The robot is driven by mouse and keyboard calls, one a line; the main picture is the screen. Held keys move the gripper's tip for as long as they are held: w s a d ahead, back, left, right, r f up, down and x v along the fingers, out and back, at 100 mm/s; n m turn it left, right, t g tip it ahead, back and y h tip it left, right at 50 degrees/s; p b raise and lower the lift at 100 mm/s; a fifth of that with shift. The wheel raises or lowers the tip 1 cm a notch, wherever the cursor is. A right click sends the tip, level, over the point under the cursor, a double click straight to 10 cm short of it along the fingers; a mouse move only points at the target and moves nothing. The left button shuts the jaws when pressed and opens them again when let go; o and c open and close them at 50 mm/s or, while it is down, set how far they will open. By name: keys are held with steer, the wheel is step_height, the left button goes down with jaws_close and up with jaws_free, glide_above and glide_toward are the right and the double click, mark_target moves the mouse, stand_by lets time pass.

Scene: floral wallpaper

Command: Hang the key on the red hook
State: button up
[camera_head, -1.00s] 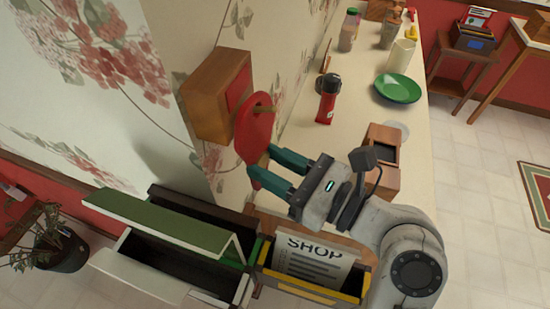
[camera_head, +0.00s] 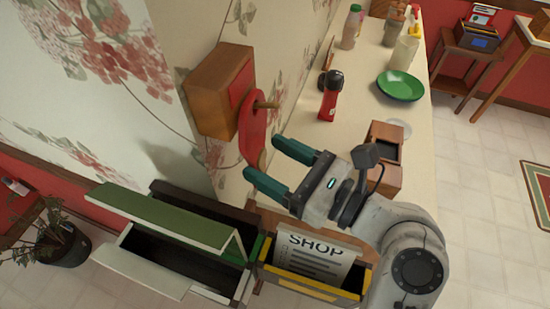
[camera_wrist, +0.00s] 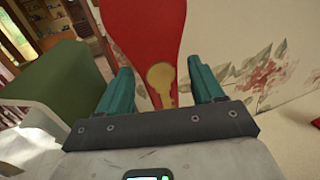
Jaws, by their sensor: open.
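The key (camera_head: 252,128) has a large flat red body and hangs against the wooden block's front, with the peg (camera_head: 267,104) sticking out past its upper part. In the wrist view the red piece (camera_wrist: 148,28) bears a gold keyhole-shaped mark (camera_wrist: 160,78). The hook is a wooden block (camera_head: 212,92) with a red face (camera_head: 240,85), fixed to the wallpapered wall. My gripper (camera_head: 263,158) is open, its green fingers just right of and below the key. In the wrist view the fingers (camera_wrist: 160,68) stand on either side of the mark, apart from it.
Below are an open green-lidded box (camera_head: 175,215) and a yellow-edged box (camera_head: 310,285) with a SHOP paper (camera_head: 312,257). The counter (camera_head: 345,115) holds a red-and-black bottle (camera_head: 329,98), a green plate (camera_head: 400,86) and a wooden box (camera_head: 384,150). A plant (camera_head: 55,235) stands lower left.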

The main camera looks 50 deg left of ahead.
steer(key=b+v, duration=0.2)
steer(key=v, duration=0.9)
